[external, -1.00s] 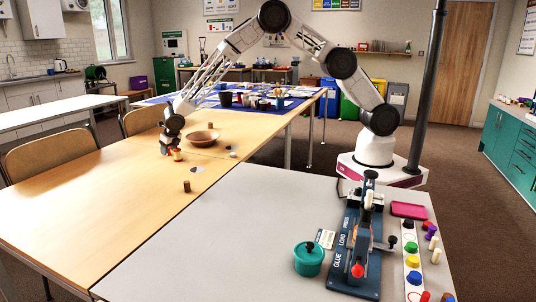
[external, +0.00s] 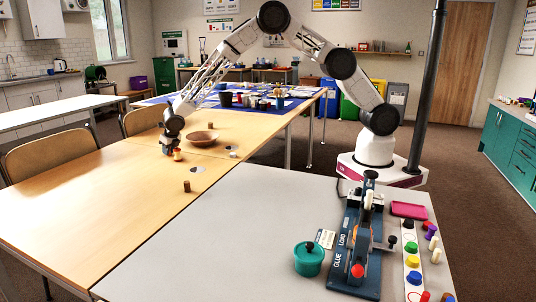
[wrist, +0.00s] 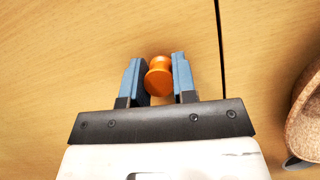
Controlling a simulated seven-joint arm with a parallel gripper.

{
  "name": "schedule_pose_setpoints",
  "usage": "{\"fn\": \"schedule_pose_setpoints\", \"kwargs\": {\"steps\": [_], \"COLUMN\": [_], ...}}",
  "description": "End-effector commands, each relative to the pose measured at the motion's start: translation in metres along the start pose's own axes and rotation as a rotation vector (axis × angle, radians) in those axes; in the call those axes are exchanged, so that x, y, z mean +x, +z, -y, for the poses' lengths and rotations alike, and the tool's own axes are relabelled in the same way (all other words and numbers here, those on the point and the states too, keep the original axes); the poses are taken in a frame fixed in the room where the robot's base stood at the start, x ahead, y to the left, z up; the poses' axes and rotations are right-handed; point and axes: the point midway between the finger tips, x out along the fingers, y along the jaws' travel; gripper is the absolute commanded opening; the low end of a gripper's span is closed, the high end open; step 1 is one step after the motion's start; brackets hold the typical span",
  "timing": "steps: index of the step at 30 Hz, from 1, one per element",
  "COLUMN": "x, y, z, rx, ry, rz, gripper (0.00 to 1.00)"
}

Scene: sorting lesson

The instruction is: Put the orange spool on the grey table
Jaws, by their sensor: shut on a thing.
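The orange spool (external: 177,154) is at the far part of the wooden table, left of the brown bowl. In the wrist view the spool (wrist: 158,76) stands between the two blue fingers of my gripper (wrist: 157,72). My gripper (external: 171,148) is shut on it in the external view. I cannot tell whether the spool touches the wood or is slightly raised. The grey table (external: 240,225) is in the front, to the right of the wooden table, with a wide bare surface.
A brown bowl (external: 201,138) is right of my gripper. A small brown cylinder (external: 187,186) stands on the wooden table (external: 90,200). A blue press (external: 355,245), a teal pot (external: 308,262) and a strip of coloured pieces occupy the grey table's right side. Its left part is free.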

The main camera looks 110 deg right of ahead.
Motion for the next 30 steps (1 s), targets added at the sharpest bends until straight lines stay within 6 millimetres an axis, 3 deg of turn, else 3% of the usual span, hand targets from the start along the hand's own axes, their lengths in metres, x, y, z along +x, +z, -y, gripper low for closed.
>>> {"fn": "schedule_pose_setpoints", "kwargs": {"steps": [14,26,30], "x": [-0.003,-0.036,-0.041], "y": [0.001,0.015,-0.001], "z": [0.000,0.001,0.010], "rx": [0.000,0.001,0.000], "ry": [0.000,-0.001,-0.002], "rz": [0.000,0.001,0.000], "gripper": [0.00,0.00,0.00]}}
